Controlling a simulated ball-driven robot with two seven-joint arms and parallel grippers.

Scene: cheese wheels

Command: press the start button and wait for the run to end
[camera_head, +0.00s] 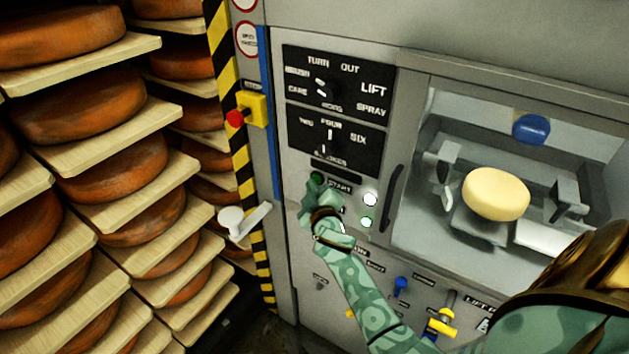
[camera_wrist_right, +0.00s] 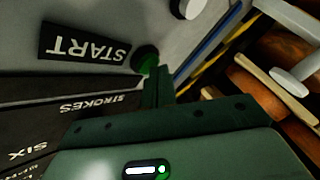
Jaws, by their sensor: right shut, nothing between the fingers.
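The green start button (camera_head: 317,178) sits on the grey machine panel, left of the START label. In the right wrist view the button (camera_wrist_right: 145,58) shows beside the upside-down START label (camera_wrist_right: 85,48). My right gripper (camera_head: 318,190) is shut and empty, with its fingertips at the button. In the right wrist view the closed fingers (camera_wrist_right: 157,80) overlap the button's edge; I cannot tell whether they touch or press it. A pale yellow cheese wheel (camera_head: 496,194) sits inside the machine's windowed chamber. My left gripper is not in view.
A white lamp (camera_head: 370,199) and a pale green lamp (camera_head: 366,222) look bright beside the button. A red stop button (camera_head: 235,118) is on a yellow box at left. Shelves of orange cheese wheels (camera_head: 95,107) fill the left. A dark door handle (camera_head: 394,197) is right of the lamps.

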